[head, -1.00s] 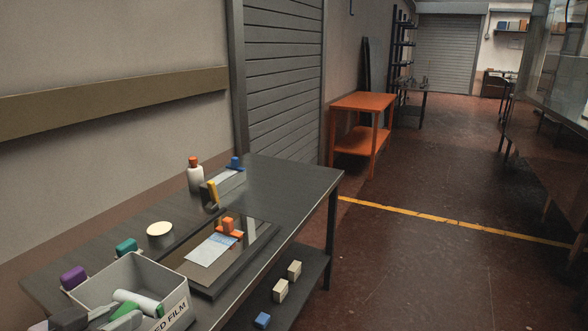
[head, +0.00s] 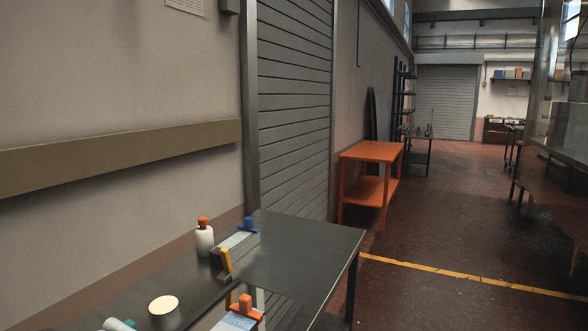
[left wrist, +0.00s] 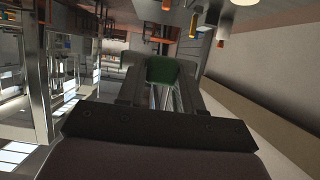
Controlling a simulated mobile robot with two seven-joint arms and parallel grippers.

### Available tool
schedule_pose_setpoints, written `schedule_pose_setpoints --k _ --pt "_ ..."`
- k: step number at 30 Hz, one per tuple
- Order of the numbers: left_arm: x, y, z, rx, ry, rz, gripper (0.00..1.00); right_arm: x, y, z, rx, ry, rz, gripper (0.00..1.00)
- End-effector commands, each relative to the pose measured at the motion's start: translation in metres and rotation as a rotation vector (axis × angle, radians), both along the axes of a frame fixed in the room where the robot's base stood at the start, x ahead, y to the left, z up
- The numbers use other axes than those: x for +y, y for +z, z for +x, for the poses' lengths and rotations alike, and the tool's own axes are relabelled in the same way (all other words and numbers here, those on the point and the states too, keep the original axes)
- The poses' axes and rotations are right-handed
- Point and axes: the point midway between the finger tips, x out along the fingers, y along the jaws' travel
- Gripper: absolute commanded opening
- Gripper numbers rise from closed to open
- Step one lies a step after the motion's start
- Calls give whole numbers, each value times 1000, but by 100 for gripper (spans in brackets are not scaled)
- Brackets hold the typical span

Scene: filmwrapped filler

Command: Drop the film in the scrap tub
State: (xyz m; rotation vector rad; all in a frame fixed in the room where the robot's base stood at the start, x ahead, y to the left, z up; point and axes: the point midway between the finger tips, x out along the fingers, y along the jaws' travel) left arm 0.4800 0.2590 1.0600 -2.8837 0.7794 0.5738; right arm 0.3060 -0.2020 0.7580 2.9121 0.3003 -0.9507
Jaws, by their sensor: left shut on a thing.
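My left gripper (left wrist: 160,92) shows in the left wrist view, its two dark fingers shut on a dark green thing (left wrist: 163,69). I cannot tell whether film is attached to this green thing. The head view does not show the left gripper. The scrap tub is out of the head view. My right gripper is in neither view.
An orange table (head: 371,151) is beyond.

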Motion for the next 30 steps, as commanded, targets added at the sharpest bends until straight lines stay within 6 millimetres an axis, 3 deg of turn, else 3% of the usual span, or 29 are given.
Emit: schedule_pose_setpoints --k 8,15,21,30 --pt "0 -3 0 1 -1 -1 0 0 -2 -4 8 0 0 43" --pt "0 -21 -1 4 0 -3 0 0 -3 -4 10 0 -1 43" --pt "0 -49 0 0 -1 -2 0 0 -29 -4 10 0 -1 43" --pt "0 -61 -1 -1 0 -1 0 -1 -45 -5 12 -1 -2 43"
